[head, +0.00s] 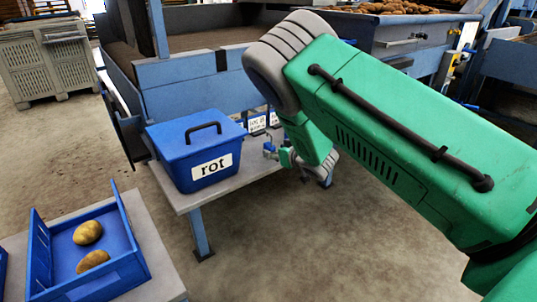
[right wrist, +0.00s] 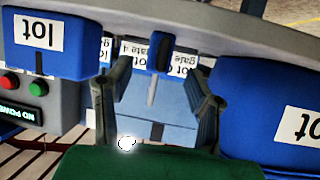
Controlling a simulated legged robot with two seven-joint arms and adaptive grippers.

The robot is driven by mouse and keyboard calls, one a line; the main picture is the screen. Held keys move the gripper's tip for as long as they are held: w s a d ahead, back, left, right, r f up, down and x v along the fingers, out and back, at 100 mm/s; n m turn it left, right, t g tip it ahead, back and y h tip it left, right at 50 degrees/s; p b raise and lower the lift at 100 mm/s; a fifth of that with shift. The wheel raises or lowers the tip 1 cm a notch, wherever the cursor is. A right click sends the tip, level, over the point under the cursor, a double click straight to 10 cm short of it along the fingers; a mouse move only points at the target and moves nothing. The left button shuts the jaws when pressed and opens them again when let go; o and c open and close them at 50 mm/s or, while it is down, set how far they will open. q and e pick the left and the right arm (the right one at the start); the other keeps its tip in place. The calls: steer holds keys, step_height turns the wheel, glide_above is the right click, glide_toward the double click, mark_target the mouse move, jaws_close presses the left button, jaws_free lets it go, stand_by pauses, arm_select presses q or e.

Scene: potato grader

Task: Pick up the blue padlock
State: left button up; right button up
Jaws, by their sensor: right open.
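In the right wrist view a small blue body with a dark front (right wrist: 159,52), which looks like the blue padlock, stands between and just beyond my fingertips. White gate tags are behind it. My right gripper (right wrist: 153,78) is open, one finger on each side, with nothing held. The padlock cannot be told apart there. My left gripper is not in view.
The rot box, with a black handle, stands on the grey table (head: 182,200). White tags (head: 257,124) line the machine behind. In the wrist view, labelled blue boxes flank the gripper, left (right wrist: 75,65) and right (right wrist: 245,125). A blue tray (head: 127,258) holds two potatoes.

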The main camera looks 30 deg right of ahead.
mark_target(272, 150)
steer(key=shift+w+a+f, duration=0.1)
steer(key=shift+w+a, duration=0.15)
steer(key=shift+w, duration=0.1)
steer(key=b+x, duration=0.2)
steer(key=shift+w+f, duration=0.2)
steer(key=shift+f, duration=0.2)
steer(key=shift+w+d+f, duration=0.5)
steer(key=shift+w+d, duration=0.1)
steer(key=shift+w, duration=0.2)
steer(key=shift+w+d, duration=0.1)
steer(key=shift+w, duration=0.05)
steer(key=shift+r, duration=0.15)
steer(key=shift+a+r, duration=0.2)
steer(key=shift+a, duration=0.3)
jaws_close()
